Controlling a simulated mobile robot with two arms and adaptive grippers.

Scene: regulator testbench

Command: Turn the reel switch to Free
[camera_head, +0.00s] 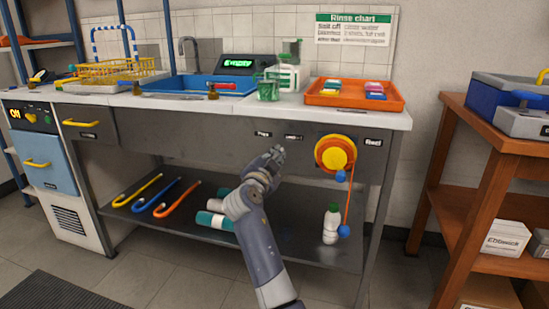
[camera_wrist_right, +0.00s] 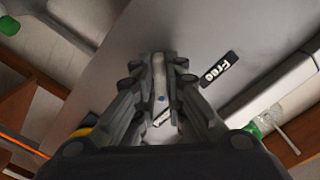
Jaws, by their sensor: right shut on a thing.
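The reel switch (camera_wrist_right: 160,76) shows in the right wrist view as a pale, narrow lever between my fingers, with a small blue dot near it. My right gripper (camera_wrist_right: 160,64) is shut on this lever. In the head view my right gripper (camera_head: 277,154) is at the front panel of the bench, below two small labels, and it hides the switch. The Free label (camera_wrist_right: 215,70) is beside the fingertips, to their right in the wrist view. The orange and yellow reel (camera_head: 335,154) is right of my gripper, with an orange cord hanging down. My left gripper is not in view.
The bench top (camera_head: 405,119) carries an orange tray (camera_head: 318,99) and a blue sink basin (camera_head: 160,84). Hooked rods, rolls and a white bottle (camera_head: 331,224) are on the lower shelf. A wooden shelf unit (camera_head: 465,150) stands at the right.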

